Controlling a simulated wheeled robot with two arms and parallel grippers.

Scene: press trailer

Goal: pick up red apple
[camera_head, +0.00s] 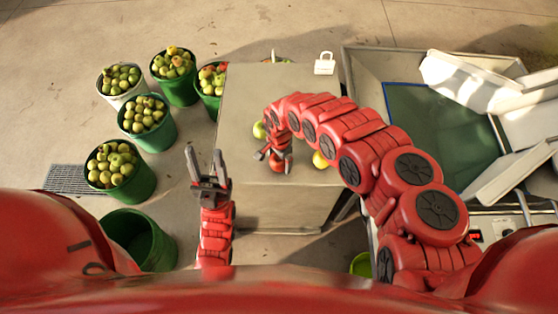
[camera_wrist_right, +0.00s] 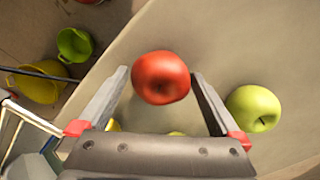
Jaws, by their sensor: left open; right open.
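The red apple (camera_wrist_right: 161,78) shows in the right wrist view, on the table top (camera_wrist_right: 225,40), framed between the two open fingers of my right gripper (camera_wrist_right: 160,82). I cannot tell whether the fingers touch it. In the head view my right gripper (camera_head: 270,157) reaches down over the table (camera_head: 250,92), and I cannot make out the red apple there. My left gripper (camera_head: 206,168) is open and empty, left of the table and pointing away from me.
A green apple (camera_wrist_right: 253,108) lies right of the red one. In the head view a green apple (camera_head: 258,130) and a yellow apple (camera_head: 320,160) flank my right gripper. Several apple-filled buckets (camera_head: 133,185) stand left; an empty green bucket (camera_head: 160,250) is nearer. A metal trailer (camera_head: 365,65) stands right.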

